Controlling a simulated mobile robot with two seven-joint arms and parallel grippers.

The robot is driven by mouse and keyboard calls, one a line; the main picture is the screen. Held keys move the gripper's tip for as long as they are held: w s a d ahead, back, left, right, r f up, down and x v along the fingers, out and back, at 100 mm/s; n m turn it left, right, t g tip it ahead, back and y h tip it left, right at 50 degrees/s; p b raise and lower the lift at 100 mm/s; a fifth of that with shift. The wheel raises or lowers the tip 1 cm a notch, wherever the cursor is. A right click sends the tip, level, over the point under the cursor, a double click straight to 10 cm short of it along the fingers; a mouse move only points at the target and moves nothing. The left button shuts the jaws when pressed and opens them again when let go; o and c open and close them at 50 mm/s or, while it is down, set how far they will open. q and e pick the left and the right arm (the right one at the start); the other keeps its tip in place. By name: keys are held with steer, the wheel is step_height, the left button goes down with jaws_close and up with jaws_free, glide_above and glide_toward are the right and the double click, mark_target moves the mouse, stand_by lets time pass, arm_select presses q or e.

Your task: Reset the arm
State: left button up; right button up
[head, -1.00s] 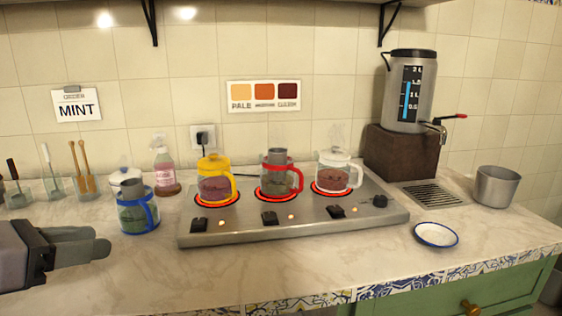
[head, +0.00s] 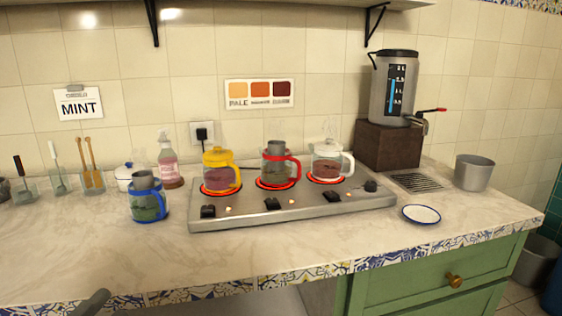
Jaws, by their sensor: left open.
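Only a grey finger of my left gripper (head: 92,303) shows, at the bottom left edge in front of the counter's tiled edge. It is clear of every object and holds nothing that I can see; the rest of it is out of frame. My right gripper is not in view. On the steel hob (head: 290,210) stand a yellow-lidded pot (head: 219,172), a red-handled pot (head: 277,166) and a white-lidded pot (head: 328,162), each on a glowing red ring. A blue-handled pot (head: 148,197) stands on the counter left of the hob.
A samovar (head: 392,90) stands on a brown block (head: 388,145), with a drip grate (head: 418,182) before it. A metal cup (head: 473,172) and white saucer (head: 421,214) are at right. Spray bottle (head: 168,162) and utensil jars (head: 92,180) are at left. The front counter (head: 110,250) is clear.

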arm_select(q)
steer(key=s+d+f+n+g+y, duration=0.2)
steer(key=s+f+n, duration=0.1)
steer(key=f+n, duration=0.4)
steer(key=s+d+f+n+g+y, duration=0.2)
steer(key=s+d+f+n+g, duration=0.15)
steer(key=f, duration=0.55)
steer(key=s+d+f+n+g+y, duration=0.1)
steer(key=s+f+n+y, duration=0.15)
steer(key=f+n, duration=0.55)
steer(key=s+d+r+g+p, duration=0.1)
steer(key=s+r+p, duration=0.2)
steer(key=r+p, duration=0.6)
steer(key=m+p, duration=0.1)
steer(key=p, duration=0.4)
steer(key=shift+s+r, duration=0.15)
steer(key=shift+r, duration=0.2)
